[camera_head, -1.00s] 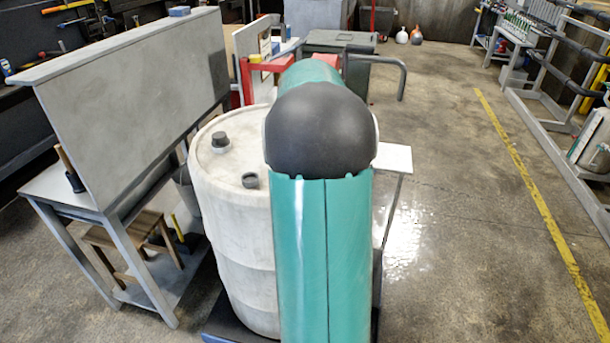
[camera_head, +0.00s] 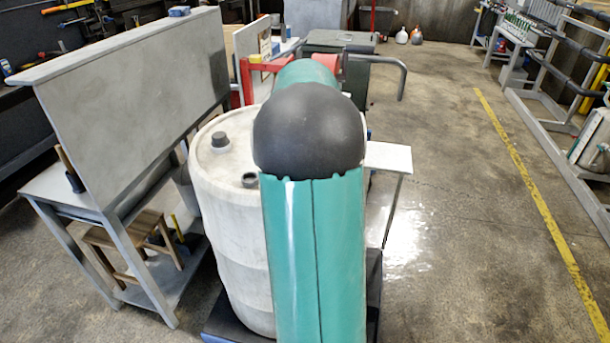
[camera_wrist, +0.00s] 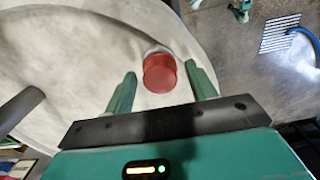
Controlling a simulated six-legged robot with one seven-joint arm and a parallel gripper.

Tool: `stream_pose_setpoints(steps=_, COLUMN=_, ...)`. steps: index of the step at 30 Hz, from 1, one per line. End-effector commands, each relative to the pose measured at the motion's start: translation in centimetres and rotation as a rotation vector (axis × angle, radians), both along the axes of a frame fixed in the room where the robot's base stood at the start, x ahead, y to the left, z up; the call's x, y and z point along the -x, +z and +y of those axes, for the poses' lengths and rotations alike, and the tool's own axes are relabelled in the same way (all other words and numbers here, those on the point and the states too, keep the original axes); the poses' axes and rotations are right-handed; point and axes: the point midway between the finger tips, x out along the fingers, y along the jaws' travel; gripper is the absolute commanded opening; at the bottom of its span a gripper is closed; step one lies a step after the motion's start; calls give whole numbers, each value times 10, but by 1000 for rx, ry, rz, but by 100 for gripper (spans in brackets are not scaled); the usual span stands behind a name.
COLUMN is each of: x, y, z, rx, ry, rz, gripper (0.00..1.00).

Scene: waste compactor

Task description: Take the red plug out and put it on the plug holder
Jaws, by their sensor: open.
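The red plug (camera_wrist: 160,73) shows in the wrist view as a short round cylinder above the pale top of the white barrel (camera_wrist: 75,45). My gripper (camera_wrist: 160,80) is open, with one green finger on each side of the plug. Gaps show between the plug and both fingers. I cannot tell how deep the plug sits. In the head view the barrel (camera_head: 232,225) stands upright, and my arm hides its right part, the plug and my gripper. I cannot make out the plug holder for certain.
A dark cap (camera_head: 221,141) and a small dark fitting (camera_head: 250,181) stand on the barrel top. A small white table (camera_head: 388,157) is right of my arm. A grey panel (camera_head: 135,100) stands on the left.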

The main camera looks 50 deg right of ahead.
Motion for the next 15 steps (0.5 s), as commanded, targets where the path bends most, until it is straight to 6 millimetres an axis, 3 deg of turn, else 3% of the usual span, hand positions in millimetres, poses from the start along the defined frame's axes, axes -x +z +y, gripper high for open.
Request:
stream_pose_setpoints(steps=8, x=0, y=0, z=0, rx=-1, ry=-169, rz=0, gripper=56)
stream_pose_setpoints(steps=15, x=0, y=0, z=0, rx=0, ry=-468, rz=1, gripper=56)
